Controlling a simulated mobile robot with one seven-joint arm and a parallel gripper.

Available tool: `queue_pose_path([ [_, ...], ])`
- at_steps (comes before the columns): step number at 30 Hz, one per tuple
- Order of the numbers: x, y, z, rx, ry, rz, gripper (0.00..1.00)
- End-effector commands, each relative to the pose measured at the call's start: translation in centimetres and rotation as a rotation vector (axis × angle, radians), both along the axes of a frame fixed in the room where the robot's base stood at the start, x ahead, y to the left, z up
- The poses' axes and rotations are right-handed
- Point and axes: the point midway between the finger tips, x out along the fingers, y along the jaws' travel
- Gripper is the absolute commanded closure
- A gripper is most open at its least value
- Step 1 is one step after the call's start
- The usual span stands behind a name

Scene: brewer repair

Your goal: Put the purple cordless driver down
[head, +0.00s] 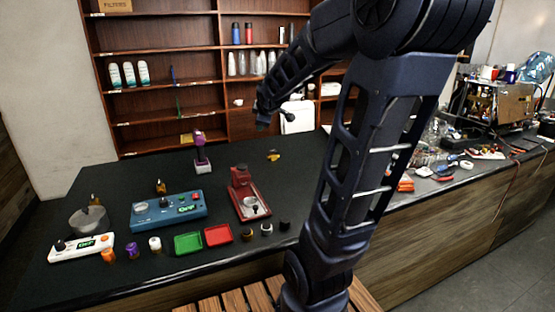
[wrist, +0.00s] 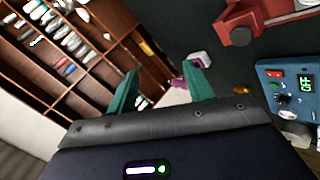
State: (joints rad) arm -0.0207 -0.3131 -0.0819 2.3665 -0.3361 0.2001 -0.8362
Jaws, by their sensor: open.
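The purple cordless driver (head: 199,142) stands upright on the counter, its pale base (head: 202,167) down. In the wrist view the purple driver (wrist: 177,83) shows partly behind the right finger, with its pale base beyond. My gripper (head: 265,112) hangs in the air to the right of the driver and above it in the head view. Its two teal fingers (wrist: 160,72) are spread apart with nothing held between them in the wrist view.
A dark counter (head: 120,190) carries a blue control unit (head: 168,210), a red device (head: 248,194), a white scale (head: 82,247), and green (head: 188,243) and red (head: 218,235) trays. Wooden shelves (head: 165,92) stand behind. The counter around the driver is mostly clear.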

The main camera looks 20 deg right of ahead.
Motion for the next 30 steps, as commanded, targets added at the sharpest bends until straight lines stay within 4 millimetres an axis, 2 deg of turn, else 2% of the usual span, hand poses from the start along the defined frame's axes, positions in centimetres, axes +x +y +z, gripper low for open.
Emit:
queue_pose_path([
  [1,-2.1,0.1,0.2,0.063,0.022,-0.06,0.49],
  [12,-17.0,2.4,-1.6,0.524,0.243,-0.545,0.49],
  [15,-20.6,3.3,-2.2,0.617,0.299,-0.662,0.49],
  [18,-23.3,4.1,-2.7,0.682,0.342,-0.75,0.49],
  [21,-25.0,4.5,-3.1,0.722,0.373,-0.809,0.49],
  [24,-25.7,4.7,-3.3,0.738,0.387,-0.837,0.49],
  [30,-25.8,4.8,-3.4,0.742,0.39,-0.842,0.49],
])
